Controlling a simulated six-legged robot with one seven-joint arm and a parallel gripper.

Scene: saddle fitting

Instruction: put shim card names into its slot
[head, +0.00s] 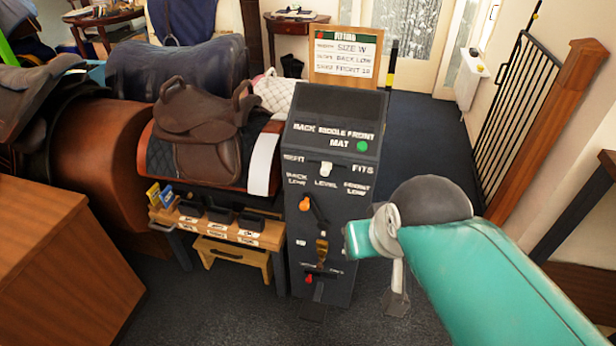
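The console (300,215) has a sloping top lettered "BACK MIDDLE FRONT" and "MAT" beside a green light (362,146). Several dark trays or blocks (220,216) sit on a low wooden bench (215,232) with white labels; I cannot tell which are shims. My gripper (397,300) hangs low right of the console, apart from it. Its fingers are too small to judge.
A brown saddle (200,135) sits on a rack left of the console, with a white strip (262,165) at its edge. Carpet behind is clear; a black gate (520,110) stands right.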

